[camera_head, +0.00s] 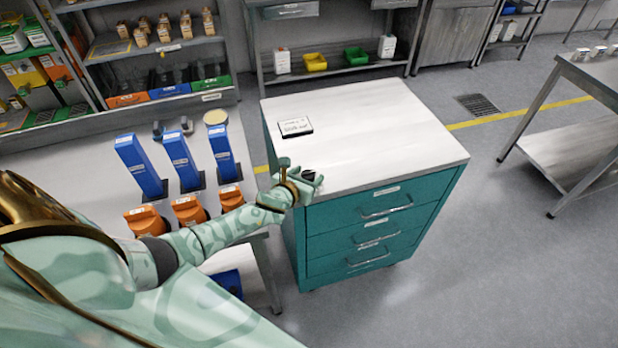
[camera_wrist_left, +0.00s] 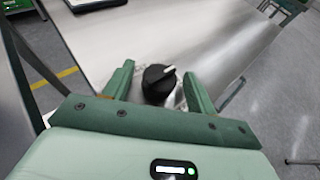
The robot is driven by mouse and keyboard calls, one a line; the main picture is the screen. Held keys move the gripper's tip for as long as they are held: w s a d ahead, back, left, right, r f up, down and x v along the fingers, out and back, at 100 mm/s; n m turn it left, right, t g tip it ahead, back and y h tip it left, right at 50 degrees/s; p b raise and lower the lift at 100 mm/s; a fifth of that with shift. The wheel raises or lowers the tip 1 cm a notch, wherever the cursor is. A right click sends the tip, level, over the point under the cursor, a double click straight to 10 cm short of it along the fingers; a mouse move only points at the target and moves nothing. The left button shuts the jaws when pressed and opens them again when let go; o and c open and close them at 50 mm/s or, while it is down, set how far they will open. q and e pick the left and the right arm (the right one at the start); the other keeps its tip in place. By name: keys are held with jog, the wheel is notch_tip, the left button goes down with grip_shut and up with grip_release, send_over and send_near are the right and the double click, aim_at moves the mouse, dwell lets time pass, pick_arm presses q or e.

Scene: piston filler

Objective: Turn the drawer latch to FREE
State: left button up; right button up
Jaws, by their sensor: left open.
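The drawer latch is a black round knob (camera_wrist_left: 158,84) with a white pointer mark, set on a small metal plate on the cabinet's light top. In the left wrist view its pointer is aimed toward the upper right. The knob also shows in the head view (camera_head: 309,175) at the cabinet's near left corner. The teal drawer cabinet (camera_head: 352,228) has several closed drawers with bar handles. My left gripper (camera_wrist_left: 158,82) is open, with one finger on each side of the knob and visible gaps. In the head view my left gripper (camera_head: 302,180) hides part of that corner. My right gripper is not in view.
A bench with blue upright holders (camera_head: 181,160) and orange blocks (camera_head: 187,211) stands left. A metal table (camera_head: 590,85) stands far right, with open floor between.

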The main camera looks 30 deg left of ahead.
pick_arm(q)
jog(key=shift+w+f, duration=0.2)
jog(key=shift+w, duration=0.3)
jog(key=shift+c, duration=0.4)
jog(key=c, duration=0.9)
